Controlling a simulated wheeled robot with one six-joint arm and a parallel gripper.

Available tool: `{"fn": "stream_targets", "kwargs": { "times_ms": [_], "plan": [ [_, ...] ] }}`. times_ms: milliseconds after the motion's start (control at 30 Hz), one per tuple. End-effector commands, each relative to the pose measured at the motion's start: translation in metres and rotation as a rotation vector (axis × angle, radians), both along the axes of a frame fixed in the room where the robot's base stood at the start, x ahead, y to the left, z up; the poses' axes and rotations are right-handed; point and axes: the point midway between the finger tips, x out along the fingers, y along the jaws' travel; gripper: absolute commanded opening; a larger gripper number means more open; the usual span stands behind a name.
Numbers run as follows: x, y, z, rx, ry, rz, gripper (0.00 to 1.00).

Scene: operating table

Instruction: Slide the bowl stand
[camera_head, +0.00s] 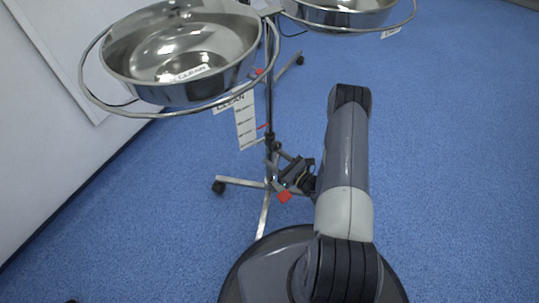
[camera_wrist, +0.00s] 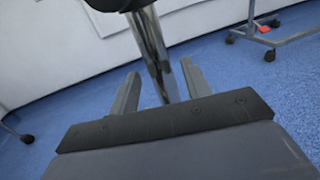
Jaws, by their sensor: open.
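The bowl stand has a thin upright metal pole (camera_head: 269,105) on a wheeled base (camera_head: 240,182). It carries two steel bowls in ring holders: the left bowl (camera_head: 170,62) is labelled CLEAN, and the right bowl (camera_head: 345,12) is cut off by the top edge. My gripper (camera_head: 284,172) is low beside the pole, above the base, and partly hidden by my arm. In the wrist view my gripper's two fingers (camera_wrist: 160,85) are spread apart. The shiny pole (camera_wrist: 152,50) runs between them in the picture, its lower part hidden by the gripper body. Contact cannot be told.
A white wall (camera_head: 50,130) stands close on the left of the stand. Blue floor (camera_head: 450,140) is open to the right. In the wrist view, a wheeled metal frame (camera_wrist: 280,38) stands at upper right, and a caster (camera_wrist: 27,138) shows at lower left.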

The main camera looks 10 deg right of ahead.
Motion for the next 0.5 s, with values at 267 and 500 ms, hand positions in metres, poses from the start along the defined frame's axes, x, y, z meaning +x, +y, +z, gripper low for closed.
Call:
{"fn": "stream_targets", "kwargs": {
  "times_ms": [267, 500],
  "plan": [
    [0.023, 0.015, 0.0, 0.001, -0.001, 0.002, 0.46],
    [0.025, 0.016, 0.0, 0.001, -0.001, 0.0, 0.46]
  ]
}}
